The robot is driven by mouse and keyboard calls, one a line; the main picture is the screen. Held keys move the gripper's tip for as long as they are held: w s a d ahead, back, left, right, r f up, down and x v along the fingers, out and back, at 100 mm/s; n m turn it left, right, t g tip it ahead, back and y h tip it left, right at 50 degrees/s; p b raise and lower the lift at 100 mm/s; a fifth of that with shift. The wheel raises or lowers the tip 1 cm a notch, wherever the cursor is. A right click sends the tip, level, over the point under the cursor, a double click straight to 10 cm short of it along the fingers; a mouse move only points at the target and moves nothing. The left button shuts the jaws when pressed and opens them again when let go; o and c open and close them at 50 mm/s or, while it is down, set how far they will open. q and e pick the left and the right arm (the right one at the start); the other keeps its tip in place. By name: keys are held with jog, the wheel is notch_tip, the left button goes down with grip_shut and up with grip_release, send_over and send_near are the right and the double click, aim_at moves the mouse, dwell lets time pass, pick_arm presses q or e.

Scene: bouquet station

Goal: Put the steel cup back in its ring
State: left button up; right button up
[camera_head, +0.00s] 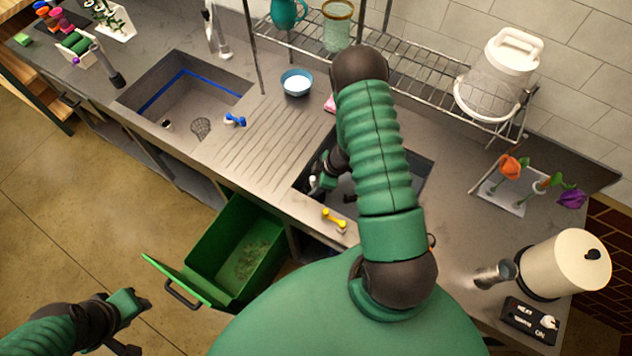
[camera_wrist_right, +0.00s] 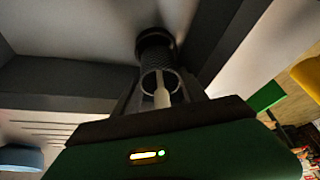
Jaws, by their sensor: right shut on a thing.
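A steel, cup-like cylinder (camera_head: 493,273) shows at the right of the counter, tilted beside a cream canister; I cannot tell whether a ring holds it. My right gripper (camera_head: 317,182) is low at the left side of the right basin, far from that cylinder. In the right wrist view its fingers (camera_wrist_right: 160,95) are shut on a dark, ribbed cylindrical thing (camera_wrist_right: 158,52). A pale rim and a white stick show at its near end. My left gripper (camera_head: 138,312) hangs over the floor at lower left, away from the counter; its jaw gap is unclear.
The cream canister (camera_head: 565,262) and a switch box (camera_head: 530,320) stand at the right. A flower holder (camera_head: 510,196) stands behind them. A wire rack (camera_head: 415,75) lines the wall. A green drawer (camera_head: 215,250) is open below. The grooved drainboard (camera_head: 240,150) is mostly clear.

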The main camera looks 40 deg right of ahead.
jog(key=shift+a, duration=0.2)
jog(key=shift+d+f+b, duration=0.3)
jog(key=shift+d+f, duration=0.35)
jog(key=shift+f, duration=0.15)
jog(key=shift+a, duration=0.2)
jog(key=shift+a+f, duration=0.15)
jog(key=shift+a, duration=0.1)
jog(key=shift+f+b, duration=0.45)
jog(key=shift+b, duration=0.05)
pick_arm(q)
jog(key=shift+x, duration=0.8)
jog(key=shift+s+d, duration=0.1)
jog(key=shift+s, duration=0.1)
